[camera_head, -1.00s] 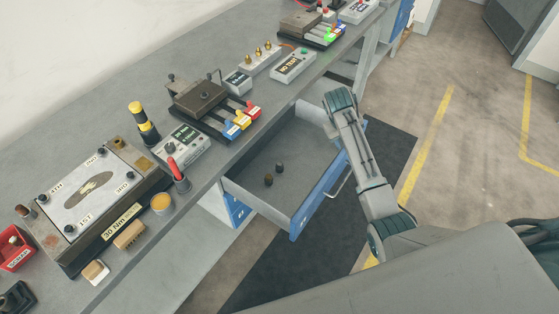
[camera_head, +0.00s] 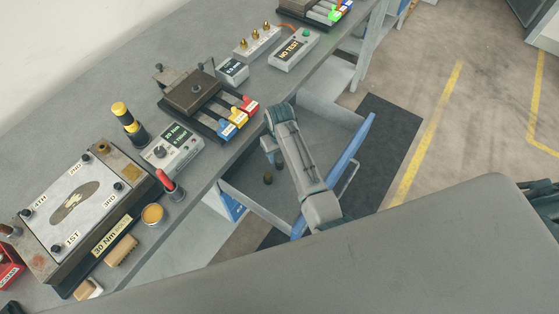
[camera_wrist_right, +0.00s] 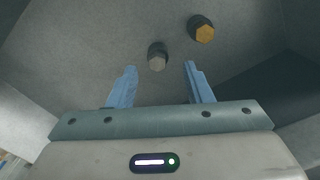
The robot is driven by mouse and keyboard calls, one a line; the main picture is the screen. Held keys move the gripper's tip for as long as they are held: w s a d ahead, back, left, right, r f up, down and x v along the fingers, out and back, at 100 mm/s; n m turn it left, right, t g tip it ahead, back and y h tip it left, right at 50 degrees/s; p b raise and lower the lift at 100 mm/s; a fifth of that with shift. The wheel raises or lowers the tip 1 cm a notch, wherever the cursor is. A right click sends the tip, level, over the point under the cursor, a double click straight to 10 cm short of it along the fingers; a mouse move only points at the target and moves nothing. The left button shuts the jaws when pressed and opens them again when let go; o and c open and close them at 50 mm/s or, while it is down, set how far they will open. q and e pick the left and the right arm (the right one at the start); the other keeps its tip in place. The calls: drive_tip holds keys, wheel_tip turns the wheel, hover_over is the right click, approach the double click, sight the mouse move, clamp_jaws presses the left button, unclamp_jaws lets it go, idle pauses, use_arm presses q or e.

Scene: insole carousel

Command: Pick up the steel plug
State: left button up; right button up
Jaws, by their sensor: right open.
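The steel plug (camera_wrist_right: 157,57) stands in the open drawer, with a grey hex top and a dark body. In the right wrist view it lies just beyond and between the fingertips of my right gripper (camera_wrist_right: 160,69), which is open and empty. A similar plug with a brass-coloured hex top (camera_wrist_right: 203,30) stands farther off to the right. In the head view my right gripper (camera_head: 272,152) points down over the drawer. One plug (camera_head: 268,178) shows below it there, its kind too small to tell; the other is hidden behind my arm. My left gripper is out of view.
The drawer's blue front (camera_head: 340,170) and side walls surround the plugs. The grey workbench (camera_head: 205,180) beside it holds a plate fixture (camera_head: 75,205), a small meter (camera_head: 172,150) and a clamp block with coloured tabs (camera_head: 205,98). The drawer floor around the plugs is clear.

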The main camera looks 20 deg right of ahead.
sight(280, 162)
drive_tip(key=f, duration=0.2)
drive_tip(key=f+p, duration=0.1)
drive_tip(key=f, duration=0.1)
drive_tip(key=shift+w+d, duration=0.15)
drive_tip(key=shift+d, duration=0.05)
drive_tip(key=shift+f, duration=0.35)
drive_tip(key=c, duration=1)
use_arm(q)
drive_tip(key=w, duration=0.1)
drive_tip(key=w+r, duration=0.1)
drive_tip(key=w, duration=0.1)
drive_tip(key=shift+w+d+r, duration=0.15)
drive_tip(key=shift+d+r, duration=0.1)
use_arm(e)
clamp_jaws()
